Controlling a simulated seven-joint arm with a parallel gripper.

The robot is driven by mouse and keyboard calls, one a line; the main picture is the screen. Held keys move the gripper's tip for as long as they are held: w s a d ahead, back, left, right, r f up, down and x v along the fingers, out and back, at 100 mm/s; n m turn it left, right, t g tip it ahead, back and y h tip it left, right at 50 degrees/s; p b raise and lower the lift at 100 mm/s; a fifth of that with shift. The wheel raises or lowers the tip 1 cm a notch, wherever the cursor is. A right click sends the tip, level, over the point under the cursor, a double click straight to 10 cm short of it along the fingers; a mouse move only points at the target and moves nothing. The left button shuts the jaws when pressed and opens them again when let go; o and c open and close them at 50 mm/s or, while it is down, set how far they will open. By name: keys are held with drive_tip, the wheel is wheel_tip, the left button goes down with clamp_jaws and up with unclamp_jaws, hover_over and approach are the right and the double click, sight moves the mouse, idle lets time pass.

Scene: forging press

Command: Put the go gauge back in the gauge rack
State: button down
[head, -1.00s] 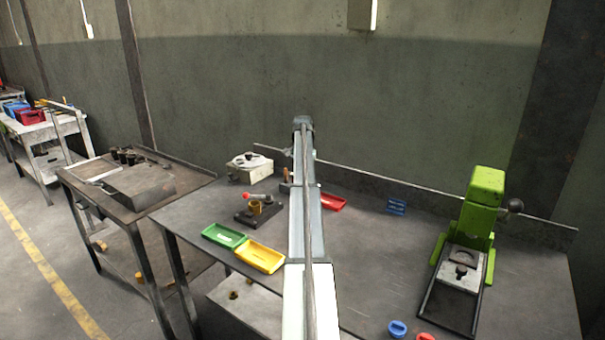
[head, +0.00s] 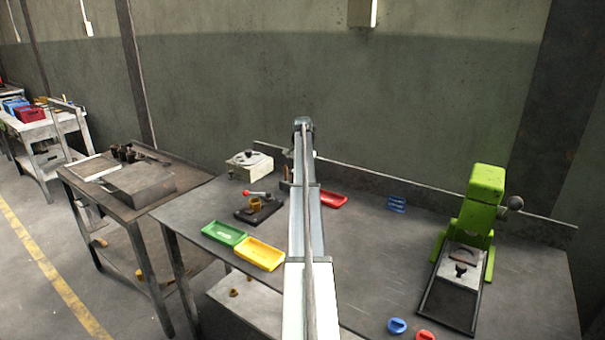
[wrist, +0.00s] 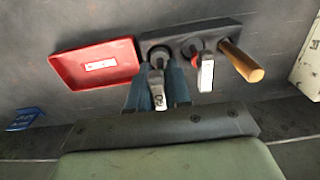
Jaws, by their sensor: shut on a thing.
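The gauge rack (wrist: 205,34) is a dark block with sockets, seen in the wrist view; in the head view only its left end (head: 285,186) shows beside my arm. My gripper (wrist: 158,88) is shut on the go gauge (wrist: 157,85), a grey metal piece with a flat tag. The gauge is at the rack's left socket, which has a dark ring around it; how deep it sits I cannot tell. Another gauge with a red band and pale tag (wrist: 206,74) stands in the middle socket. A wooden handle (wrist: 240,62) stands at the right end. My arm hides my gripper in the head view.
A red tray (wrist: 95,66) lies right beside the rack's left end. A blue item (wrist: 24,119) lies further left. In the head view, a clamp fixture (head: 255,208), green tray (head: 223,234), yellow tray (head: 259,254) and green press (head: 470,220) stand on the bench.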

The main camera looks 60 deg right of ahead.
drive_tip(key=shift+f, duration=1.1)
idle(0.5)
drive_tip(key=c, duration=1)
unclamp_jaws()
drive_tip(key=shift+r, duration=0.15)
drive_tip(key=shift+r, duration=4.9)
